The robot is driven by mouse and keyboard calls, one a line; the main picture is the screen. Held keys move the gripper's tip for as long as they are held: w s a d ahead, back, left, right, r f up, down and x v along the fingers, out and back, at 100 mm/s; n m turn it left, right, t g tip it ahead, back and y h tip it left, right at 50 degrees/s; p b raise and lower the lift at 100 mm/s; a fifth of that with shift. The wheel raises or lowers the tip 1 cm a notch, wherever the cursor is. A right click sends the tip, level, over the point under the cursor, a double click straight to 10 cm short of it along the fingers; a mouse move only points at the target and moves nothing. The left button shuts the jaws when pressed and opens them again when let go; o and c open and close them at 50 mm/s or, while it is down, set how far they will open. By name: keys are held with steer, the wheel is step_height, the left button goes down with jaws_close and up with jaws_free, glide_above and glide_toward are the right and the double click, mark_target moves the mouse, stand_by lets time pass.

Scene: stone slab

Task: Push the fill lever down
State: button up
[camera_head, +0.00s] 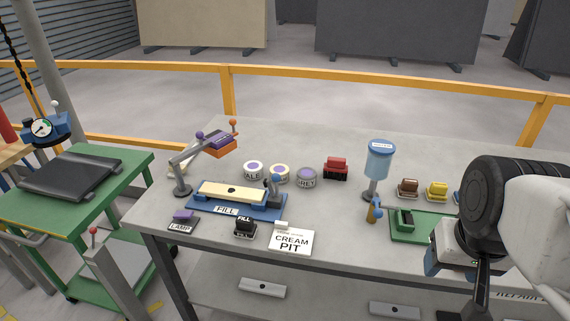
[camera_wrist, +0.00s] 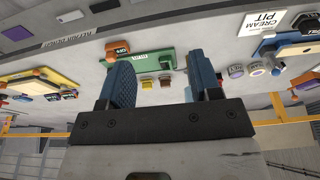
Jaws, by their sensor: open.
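A small black block marked FILL (camera_head: 245,229) stands near the front edge of the slab, left of the middle; I take it for the fill lever, and its exact position is too small to tell. It also seems to show at the top right of the wrist view (camera_wrist: 306,22). Behind it is a blue fixture with a FILL label (camera_head: 227,210), holding a pale yellow bar (camera_head: 232,192). My gripper (camera_wrist: 162,68) is open, with two blue fingers and nothing between them. In the head view my arm is at the far right, well away from the FILL block.
A white CREAM PIT card (camera_head: 291,241) lies just right of the FILL block, and a purple LAMP switch (camera_head: 183,217) to its left. A jointed lamp (camera_head: 209,149), several round tins, a blue dispenser (camera_head: 379,160) and a green fixture (camera_head: 404,222) also stand on the slab (camera_head: 330,211).

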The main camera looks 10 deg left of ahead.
steer(key=shift+w+a+r, duration=0.15)
steer(key=shift+w+r, duration=0.05)
steer(key=shift+w, duration=0.2)
steer(key=c, duration=0.5)
steer(key=w, duration=0.1)
steer(key=w+a+r, duration=0.1)
steer(key=shift+w+a, duration=0.1)
steer(key=shift+w, duration=0.3)
jaws_close()
steer(key=w+a+r+n+g+h, duration=0.1)
steer(key=w+a+r+g, duration=0.15)
steer(key=w+a, duration=1.5)
steer(key=w+a+f, duration=0.2)
steer(key=w+a, duration=0.2)
steer(key=a, duration=0.5)
steer(key=w+a+f+h, duration=0.1)
steer(key=w+a+f, duration=0.2)
steer(key=a, duration=0.6)
steer(key=w+a+f+h, duration=0.1)
steer(key=w+a+f, duration=0.1)
steer(key=w+a, duration=0.4)
steer(key=a, duration=0.3)
steer(key=shift+a+f+n+t, duration=0.35)
steer(key=shift+a+f+n, duration=0.05)
